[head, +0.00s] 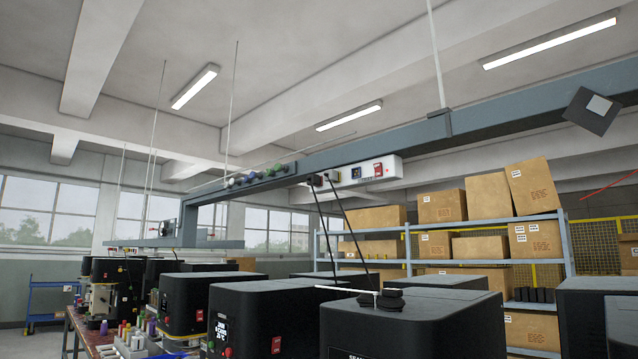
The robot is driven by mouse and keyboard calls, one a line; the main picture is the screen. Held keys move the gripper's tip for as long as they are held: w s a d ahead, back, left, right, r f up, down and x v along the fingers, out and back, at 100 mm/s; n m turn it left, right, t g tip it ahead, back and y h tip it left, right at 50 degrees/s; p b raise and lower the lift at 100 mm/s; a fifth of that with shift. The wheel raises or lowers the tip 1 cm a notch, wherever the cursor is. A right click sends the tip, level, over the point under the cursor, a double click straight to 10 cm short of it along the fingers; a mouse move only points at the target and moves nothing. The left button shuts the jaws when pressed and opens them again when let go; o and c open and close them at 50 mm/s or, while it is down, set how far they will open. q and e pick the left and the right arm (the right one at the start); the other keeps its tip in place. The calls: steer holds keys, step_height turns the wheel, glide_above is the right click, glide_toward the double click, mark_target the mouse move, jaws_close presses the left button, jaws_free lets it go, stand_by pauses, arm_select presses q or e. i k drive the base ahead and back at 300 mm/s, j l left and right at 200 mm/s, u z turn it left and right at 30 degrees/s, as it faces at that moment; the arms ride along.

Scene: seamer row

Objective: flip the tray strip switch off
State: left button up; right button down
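A white power strip (344,174) is fixed to the side of the grey overhead tray (420,134). A red switch (378,170) sits near the strip's right end, with a small dark panel (356,173) to its left. The switch is too small here to tell which way it is tipped. Dark plugs (316,180) are in the strip's left end, and two black cables hang down from there. Neither of my grippers shows in the head view.
Black machines (250,295) stand in rows below the tray; one near machine has a dark round stack (380,299) on top. Shelves with cardboard boxes (485,195) stand behind at right. A dark square plate (593,110) is at upper right. Spools (255,175) line the tray further left.

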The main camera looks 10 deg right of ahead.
mark_target(377, 169)
steer(key=i+j, duration=0.15)
steer(key=j, duration=0.2)
steer(key=i+j, duration=0.2)
steer(key=j, duration=0.15)
steer(key=i+j+z, duration=0.1)
steer(key=j, duration=0.2)
steer(key=i+j, duration=0.2)
steer(key=j, duration=0.15)
steer(key=i+j, duration=0.15)
steer(key=j, duration=0.25)
steer(key=i+l+z, duration=0.05)
